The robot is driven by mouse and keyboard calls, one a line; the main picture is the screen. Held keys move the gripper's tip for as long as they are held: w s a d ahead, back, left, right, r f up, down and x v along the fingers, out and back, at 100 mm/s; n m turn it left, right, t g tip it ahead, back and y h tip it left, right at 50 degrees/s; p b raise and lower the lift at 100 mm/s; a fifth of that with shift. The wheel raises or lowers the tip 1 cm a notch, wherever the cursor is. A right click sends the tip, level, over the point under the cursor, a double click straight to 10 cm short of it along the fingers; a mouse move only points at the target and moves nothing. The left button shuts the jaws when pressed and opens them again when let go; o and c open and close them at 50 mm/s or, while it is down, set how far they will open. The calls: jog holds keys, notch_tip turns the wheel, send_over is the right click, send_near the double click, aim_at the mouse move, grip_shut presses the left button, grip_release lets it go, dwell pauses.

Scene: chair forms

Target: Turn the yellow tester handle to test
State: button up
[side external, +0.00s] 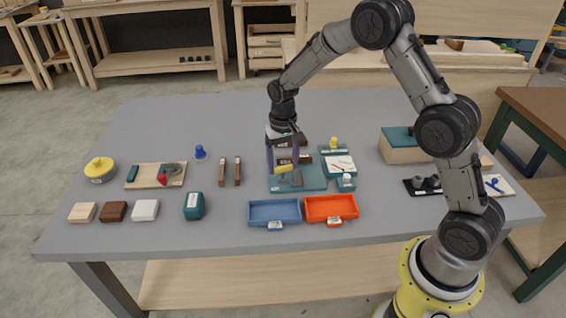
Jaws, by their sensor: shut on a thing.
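The yellow tester handle (283,169) is a short yellow bar above the teal tester base (311,184), near the middle of the table. My gripper (283,170) points down over the left part of this base, with its purple fingers on either side of the handle. It is shut on the yellow handle. The fingers partly cover the handle, and its exact angle is hard to read. A white dial panel (341,163) stands to the right of the handle.
A blue tray (262,221) and an orange tray (345,219) lie in front of the tester. Two brown-handled tools (237,171) lie to its left. A teal-topped box (396,153) stands to the right. The back left of the grey table (175,115) is clear.

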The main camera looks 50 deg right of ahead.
aim_at(283, 167)
jog(key=n, duration=0.7)
jog(key=shift+r, duration=0.1)
jog(key=n, duration=0.4)
jog(key=shift+w+n, duration=0.1)
jog(key=shift+n, duration=1.7)
jog(key=o, duration=1.3)
jog(key=shift+r, duration=0.1)
notch_tip(283, 167, up, 14)
jog(key=shift+f, duration=0.2)
jog(key=shift+r, duration=0.1)
